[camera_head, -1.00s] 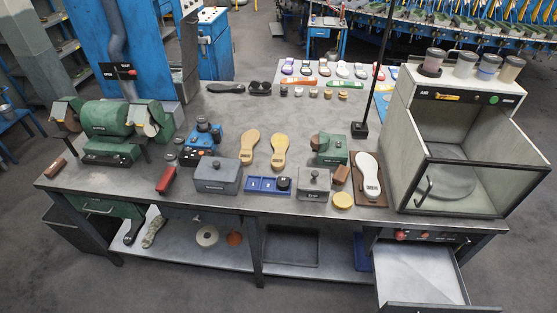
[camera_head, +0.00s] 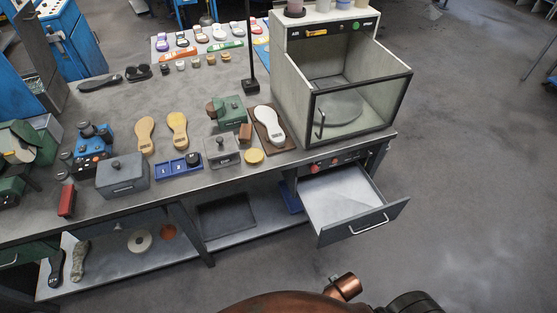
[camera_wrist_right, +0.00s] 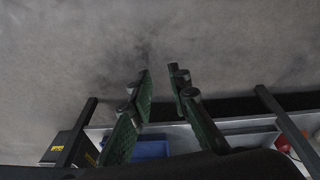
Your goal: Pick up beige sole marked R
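Two beige soles lie side by side on the grey workbench in the head view, a left one (camera_head: 146,134) and a right one (camera_head: 178,130). Their markings are too small to read, so I cannot tell which bears the R. A white sole (camera_head: 268,125) lies on a brown board near the cabinet. My right gripper (camera_wrist_right: 161,76) shows in the right wrist view with its two green-padded fingers apart and nothing between them. It is away from the soles, with floor behind its fingertips. My left gripper is in neither view.
A grey lidded box (camera_head: 122,177), a blue tray (camera_head: 163,170) and a smaller grey box (camera_head: 222,152) stand in front of the soles. Bare bench top lies behind the soles.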

